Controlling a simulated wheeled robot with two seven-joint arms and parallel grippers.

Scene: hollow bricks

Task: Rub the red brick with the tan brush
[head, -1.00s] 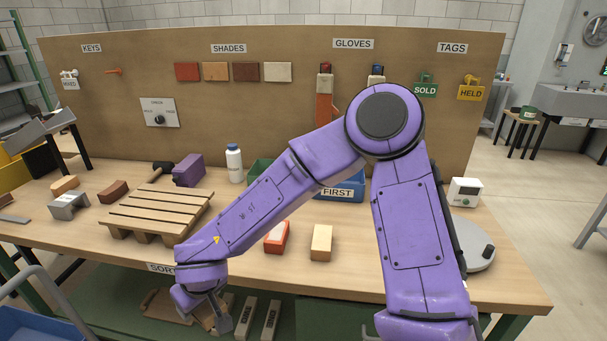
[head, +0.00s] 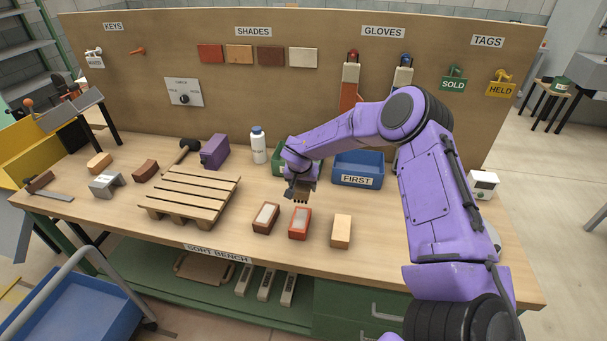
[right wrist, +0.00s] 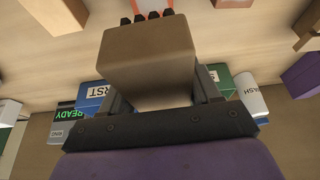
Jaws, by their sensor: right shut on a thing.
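The red brick (head: 299,223) lies on the bench with a pale patch on its top. Its edge shows at the top of the right wrist view (right wrist: 152,5). My right gripper (head: 301,183) is just behind and above this brick, shut on the tan brush (right wrist: 150,50). The brush is a plain brownish block with dark bristle tufts at its far end, pointing down toward the brick's back edge. I cannot tell whether the bristles touch the brick. My left gripper is not in view.
A dark brown brick (head: 266,219) lies left of the red one and a tan brick (head: 341,231) right of it. A wooden pallet (head: 190,196) stands further left. The blue FIRST bin (head: 357,172), a green bin (head: 280,170) and a white bottle (head: 258,146) stand behind.

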